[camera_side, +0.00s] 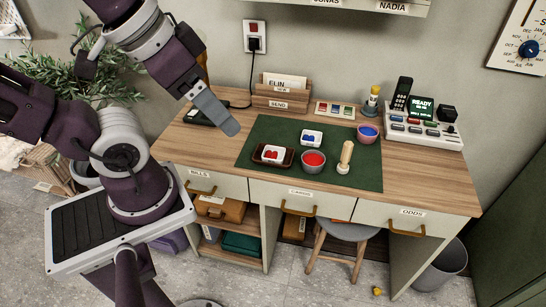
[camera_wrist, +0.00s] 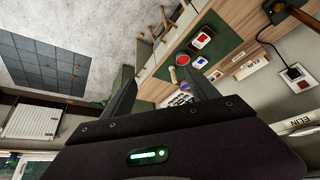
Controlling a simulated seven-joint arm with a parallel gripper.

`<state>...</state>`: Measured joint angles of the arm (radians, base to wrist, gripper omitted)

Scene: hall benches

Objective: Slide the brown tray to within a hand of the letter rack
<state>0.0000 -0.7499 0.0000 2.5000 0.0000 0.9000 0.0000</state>
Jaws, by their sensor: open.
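The brown tray (camera_side: 289,160) lies on the green mat, towards its left front, and carries a white dish (camera_side: 270,155) with red contents. The tray also shows in the wrist view (camera_wrist: 209,47). The wooden letter rack (camera_side: 282,101), labelled SEND and holding envelopes, stands at the back of the desk behind the mat, apart from the tray. My gripper (camera_side: 228,122) is above the desk, left of the letter rack and behind and left of the tray, touching neither. In the wrist view my gripper (camera_wrist: 163,92) has its two fingers spread with nothing held between them.
A dark device (camera_side: 206,112) lies back left. A desk console (camera_side: 422,128) stands at right.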

